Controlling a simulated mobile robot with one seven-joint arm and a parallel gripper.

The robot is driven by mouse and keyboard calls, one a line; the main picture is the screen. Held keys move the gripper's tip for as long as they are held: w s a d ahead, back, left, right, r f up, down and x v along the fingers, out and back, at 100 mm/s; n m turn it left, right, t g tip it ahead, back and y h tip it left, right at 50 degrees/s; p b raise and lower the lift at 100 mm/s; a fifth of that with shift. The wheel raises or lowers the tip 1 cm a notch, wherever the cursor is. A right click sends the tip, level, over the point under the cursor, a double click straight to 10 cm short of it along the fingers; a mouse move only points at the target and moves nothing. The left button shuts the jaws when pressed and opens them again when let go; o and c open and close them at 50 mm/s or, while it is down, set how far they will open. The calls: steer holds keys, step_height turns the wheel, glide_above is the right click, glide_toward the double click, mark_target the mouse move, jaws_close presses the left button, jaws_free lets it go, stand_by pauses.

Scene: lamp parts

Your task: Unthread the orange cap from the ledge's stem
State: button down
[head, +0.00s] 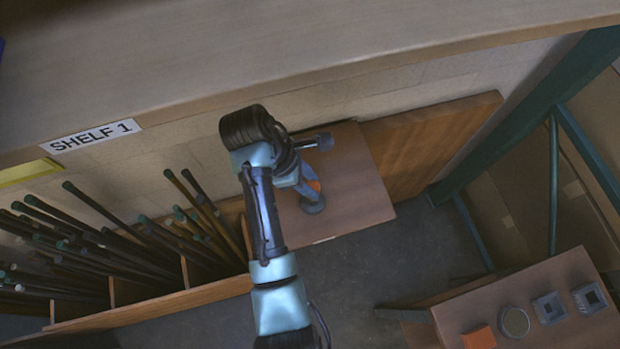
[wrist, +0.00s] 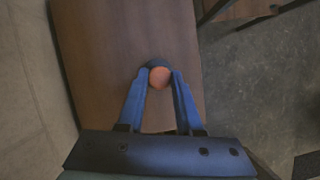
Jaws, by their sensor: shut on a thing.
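The orange cap (head: 315,185) shows in the head view beside my gripper (head: 311,186), partly covered by it. In the wrist view the orange cap (wrist: 159,78) is round and sits between the two blue fingertips of my gripper (wrist: 159,74), which is shut on it. A dark blue-grey round part (wrist: 157,63) shows just beyond the cap. In the head view a blue-grey round foot (head: 313,206) stands on the brown ledge (head: 363,200) below the cap. The stem is mostly hidden, so I cannot tell how far the cap is threaded.
A bin of several dark rods (head: 150,304) stands left of the ledge. An overhead shelf (head: 250,55) runs above. At lower right a small table (head: 560,270) holds an orange block (head: 479,337), a round dish (head: 515,322) and two grey square parts (head: 550,307). The ledge's right side is bare.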

steer(key=shift+s+r+n+t+p, duration=0.15)
steer(key=shift+n+t+p, duration=0.35)
steer(key=shift+n+p, duration=1.05)
steer(key=shift+d+n+t+y+p, duration=0.1)
steer(key=shift+n+t+y+p, duration=0.2)
steer(key=shift+n+p, duration=0.7)
steer(key=shift+n+t+p, duration=0.3)
steer(key=shift+n+p, duration=0.35)
steer(key=shift+p, duration=0.3)
steer(key=shift+s+r+n+t+y+p, duration=0.1)
steer(key=shift+n+t+y+p, duration=0.35)
steer(key=shift+n+p, duration=0.9)
steer(key=shift+d+n+y, duration=0.1)
steer(key=shift+n+y, duration=0.25)
steer(key=shift+n, duration=0.7)
steer(key=shift+n+t+y, duration=0.4)
steer(key=shift+n+t, duration=0.05)
steer(key=shift+n, duration=0.75)
